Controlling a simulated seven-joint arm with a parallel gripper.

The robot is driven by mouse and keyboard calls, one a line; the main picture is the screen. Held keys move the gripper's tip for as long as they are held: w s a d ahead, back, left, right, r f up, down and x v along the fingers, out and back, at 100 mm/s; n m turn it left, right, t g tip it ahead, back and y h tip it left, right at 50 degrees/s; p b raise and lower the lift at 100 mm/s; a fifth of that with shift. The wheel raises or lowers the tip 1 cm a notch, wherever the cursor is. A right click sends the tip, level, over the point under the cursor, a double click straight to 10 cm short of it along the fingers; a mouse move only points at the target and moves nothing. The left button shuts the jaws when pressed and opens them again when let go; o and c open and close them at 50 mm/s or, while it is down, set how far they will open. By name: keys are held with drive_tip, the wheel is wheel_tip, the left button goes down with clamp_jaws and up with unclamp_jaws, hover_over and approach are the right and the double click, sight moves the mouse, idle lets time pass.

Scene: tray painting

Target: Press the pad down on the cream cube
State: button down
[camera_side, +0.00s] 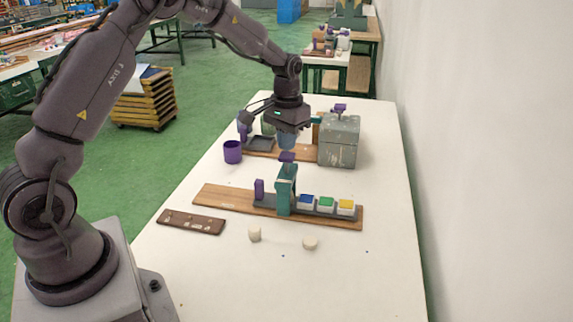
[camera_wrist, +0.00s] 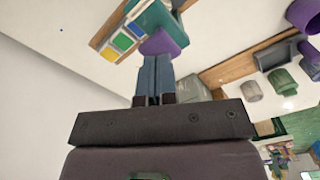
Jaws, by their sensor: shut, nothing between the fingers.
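My gripper (camera_side: 287,147) is shut and empty, pointing down just above the purple cap (camera_side: 287,157) of a teal press (camera_side: 285,188). I cannot tell whether the fingertips touch the cap. In the wrist view my closed blue-grey fingers (camera_wrist: 155,60) lie beside or over the purple cap (camera_wrist: 167,42). The pad under the press cannot be made out. Two small cream pieces, one upright (camera_side: 254,233) and one low (camera_side: 310,243), stand on the table in front of the board; both look rounded. No cream cube shows clearly at the press.
The press stands on a wooden board (camera_side: 225,198) beside blue (camera_side: 306,202), green (camera_side: 326,204) and yellow (camera_side: 346,207) blocks and a purple upright (camera_side: 259,189). A brown strip (camera_side: 190,222) lies front left. A purple cup (camera_side: 232,152) and grey box (camera_side: 339,140) stand behind.

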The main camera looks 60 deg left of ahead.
sight(287, 155)
drive_tip(key=shift+f, duration=1.55)
drive_tip(key=shift+r, duration=1.95)
drive_tip(key=shift+r, duration=2.5)
